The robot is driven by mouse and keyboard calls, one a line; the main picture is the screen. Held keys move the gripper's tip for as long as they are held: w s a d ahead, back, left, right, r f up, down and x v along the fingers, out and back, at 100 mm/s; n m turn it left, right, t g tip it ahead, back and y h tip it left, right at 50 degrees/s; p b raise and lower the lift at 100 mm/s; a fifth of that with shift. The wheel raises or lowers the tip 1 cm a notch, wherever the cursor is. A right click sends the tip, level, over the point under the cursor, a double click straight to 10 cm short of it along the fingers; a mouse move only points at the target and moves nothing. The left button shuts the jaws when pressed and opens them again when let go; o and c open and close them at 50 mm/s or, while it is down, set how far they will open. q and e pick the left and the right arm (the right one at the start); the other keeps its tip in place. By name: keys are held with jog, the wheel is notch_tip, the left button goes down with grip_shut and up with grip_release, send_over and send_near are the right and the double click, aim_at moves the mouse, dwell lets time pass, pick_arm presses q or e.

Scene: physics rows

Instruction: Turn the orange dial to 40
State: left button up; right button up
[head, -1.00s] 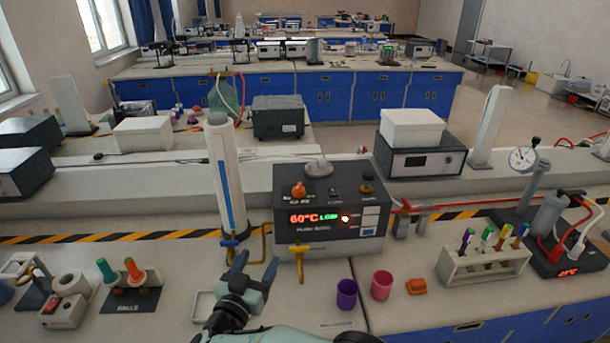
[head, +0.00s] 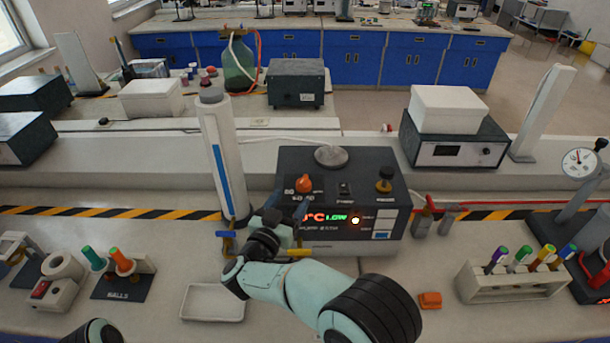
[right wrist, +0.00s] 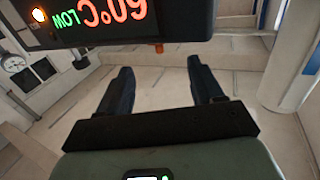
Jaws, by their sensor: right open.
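The orange dial (head: 303,183) sits on the left of the sloped top of a dark box (head: 352,242), beside a small switch and a dark knob (head: 385,180). The box's red and green display (head: 325,217) is partly covered by my right gripper in the head view. My right gripper (head: 278,218) is in front of the box's left front, below the dial. Its two fingers (right wrist: 160,72) are apart with nothing between them. My left gripper is not in view.
A tall white cylinder (head: 222,155) stands just left of the box, with blue and yellow valve handles near its base. A shallow white tray (head: 213,302) lies at the front. A test tube rack (head: 520,283) and an orange block (head: 430,300) are at right.

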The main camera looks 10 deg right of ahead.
aim_at(301, 185)
jog(key=p+x, duration=0.2)
jog(key=x, duration=0.8)
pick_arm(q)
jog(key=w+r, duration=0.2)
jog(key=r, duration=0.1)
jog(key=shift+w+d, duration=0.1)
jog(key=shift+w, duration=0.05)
pick_arm(e)
jog(key=shift+s, duration=0.1)
jog(key=c, duration=1)
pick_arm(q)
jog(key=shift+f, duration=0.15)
pick_arm(e)
jog(key=shift+o, duration=0.2)
